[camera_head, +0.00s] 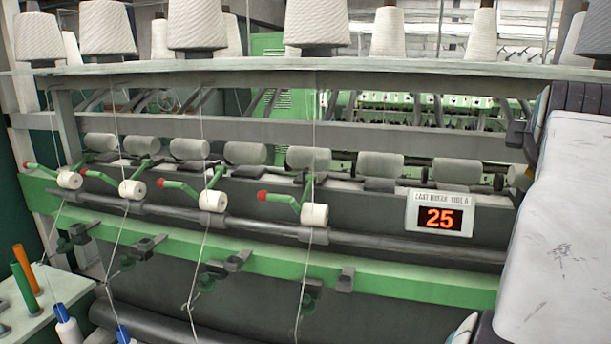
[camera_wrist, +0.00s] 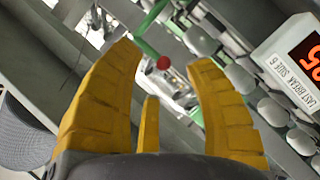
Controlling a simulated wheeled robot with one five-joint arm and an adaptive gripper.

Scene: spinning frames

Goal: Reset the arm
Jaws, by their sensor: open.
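My gripper (camera_wrist: 165,68) shows in the wrist view as yellow ribbed fingers. It is open, with nothing between the fingertips. Beyond the tips is a red ball knob (camera_wrist: 163,62) on a green lever, which the fingers do not appear to touch. My arm (camera_head: 565,220) fills the right edge of the head view as a large pale scuffed link. My gripper does not show in the head view.
The spinning frame has a green rail (camera_head: 380,280), green levers with red knobs and white bobbins (camera_head: 314,214), and a display (camera_head: 440,213) reading 25. Large yarn cones (camera_head: 316,22) stand on the upper shelf. Threads hang down in front. Coloured tubes (camera_head: 26,270) stand at lower left.

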